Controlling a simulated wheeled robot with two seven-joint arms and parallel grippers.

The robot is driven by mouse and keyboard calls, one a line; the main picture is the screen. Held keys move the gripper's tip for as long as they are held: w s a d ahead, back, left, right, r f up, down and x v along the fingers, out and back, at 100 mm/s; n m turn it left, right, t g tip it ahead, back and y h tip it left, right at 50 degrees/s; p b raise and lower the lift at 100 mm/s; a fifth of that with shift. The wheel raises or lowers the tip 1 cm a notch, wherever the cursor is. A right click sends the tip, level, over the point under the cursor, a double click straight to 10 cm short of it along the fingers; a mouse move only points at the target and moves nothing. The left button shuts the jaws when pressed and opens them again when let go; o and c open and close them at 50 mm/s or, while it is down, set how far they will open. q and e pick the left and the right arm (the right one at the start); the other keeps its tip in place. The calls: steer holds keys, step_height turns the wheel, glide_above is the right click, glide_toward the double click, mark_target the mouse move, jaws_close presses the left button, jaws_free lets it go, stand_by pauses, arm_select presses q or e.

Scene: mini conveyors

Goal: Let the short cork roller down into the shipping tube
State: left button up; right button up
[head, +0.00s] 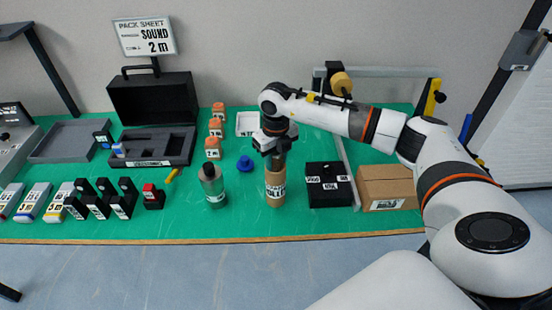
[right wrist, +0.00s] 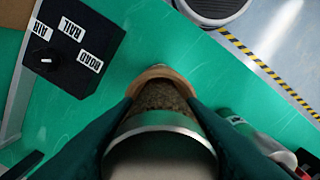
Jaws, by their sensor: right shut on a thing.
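The shipping tube (head: 275,197), a brown cardboard cylinder with a white label, stands upright on the green mat in the head view. My right gripper (head: 276,158) is directly above its mouth, pointing down. In the right wrist view it is shut on the short cork roller (right wrist: 160,97), which shows a speckled brown side and a pale near end. The tube's tan rim (right wrist: 158,72) shows just beyond the roller. The roller's lower end appears at or inside the mouth; how deep I cannot tell. My left gripper is not in view.
A bottle (head: 212,187) stands close left of the tube. A black box with labels (head: 329,186) and a cardboard carton (head: 388,187) stand to the right. A blue knobbed piece (head: 245,164) lies behind left. The mat's front strip is clear.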

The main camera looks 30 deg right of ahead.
steer(key=shift+s+a+f, duration=0.1)
steer(key=shift+s+f, duration=0.2)
steer(key=shift+f, duration=0.35)
steer(key=o, duration=1.1)
steer(key=shift+o, duration=1)
steer(key=shift+a, duration=0.15)
steer(key=shift+w+r+b, duration=0.1)
steer(key=shift+r+b, duration=0.2)
steer(key=shift+r, duration=0.15)
step_height(320, 180, up, 12)
steer(key=b, duration=0.2)
steer(key=shift+w+f+b, duration=0.1)
steer(key=shift+f+b, duration=0.15)
steer(key=shift+b, duration=0.05)
steer(key=shift+r, duration=0.45)
